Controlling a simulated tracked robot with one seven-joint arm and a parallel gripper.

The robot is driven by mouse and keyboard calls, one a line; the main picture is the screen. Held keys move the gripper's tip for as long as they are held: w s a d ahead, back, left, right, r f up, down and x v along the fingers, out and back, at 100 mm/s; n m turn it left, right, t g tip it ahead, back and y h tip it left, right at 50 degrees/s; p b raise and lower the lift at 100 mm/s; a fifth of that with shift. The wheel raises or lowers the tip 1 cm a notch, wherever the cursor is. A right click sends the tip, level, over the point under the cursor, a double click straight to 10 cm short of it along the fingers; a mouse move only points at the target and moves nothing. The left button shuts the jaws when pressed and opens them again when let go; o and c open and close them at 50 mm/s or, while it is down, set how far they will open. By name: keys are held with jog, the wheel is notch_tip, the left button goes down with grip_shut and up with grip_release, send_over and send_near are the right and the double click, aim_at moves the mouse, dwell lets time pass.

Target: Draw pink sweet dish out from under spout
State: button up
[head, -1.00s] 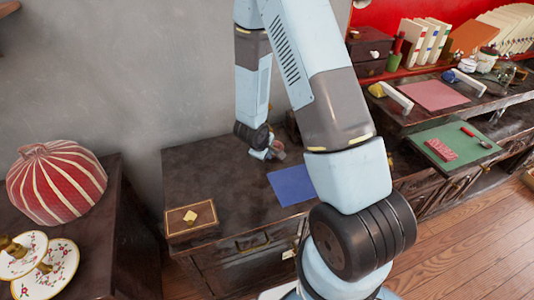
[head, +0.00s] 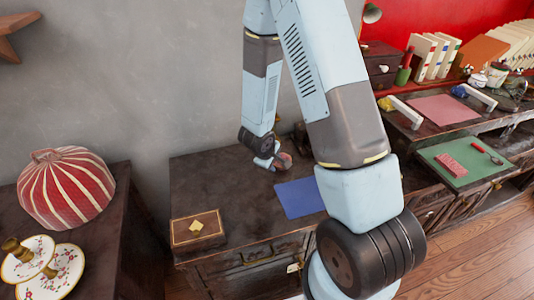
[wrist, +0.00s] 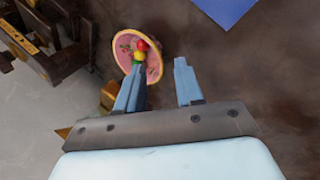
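The pink sweet dish (wrist: 122,48) shows in the wrist view, a round pink plate with a yellowish rim and red, yellow and green sweets on it. My gripper (wrist: 162,66) is open, its two fingers apart. The left finger overlaps the dish's near part, and the dish's right rim shows between the fingers. The right finger stands clear of the rim; whether the left one touches cannot be told. In the head view my gripper (head: 272,162) is low over the dark table, with a small pinkish patch beside it. No spout can be made out clearly.
A dark brown wooden object (wrist: 48,45) stands left of the dish in the wrist view. A blue mat (head: 299,197) lies in front of my gripper. A wooden box (head: 197,229) sits at the table's front left. Bare table lies between box and mat.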

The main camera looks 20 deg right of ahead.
jog(key=v, duration=1.1)
jog(key=shift+f, duration=0.1)
jog(key=s+d+r+m, duration=0.3)
jog(key=d+r, duration=0.1)
jog(key=r, duration=0.5)
jog(key=s+d+r+m, duration=0.2)
jog(key=d+r+m, duration=0.15)
jog(key=r, duration=0.55)
jog(key=s+a+r+m+t+y, duration=0.1)
jog(key=s+r+y, duration=0.3)
jog(key=s+r, duration=0.9)
jog(key=shift+s+a+r+m+t, duration=0.2)
jog(key=shift+s+r+m+t, duration=0.1)
jog(key=shift+s+m, duration=0.35)
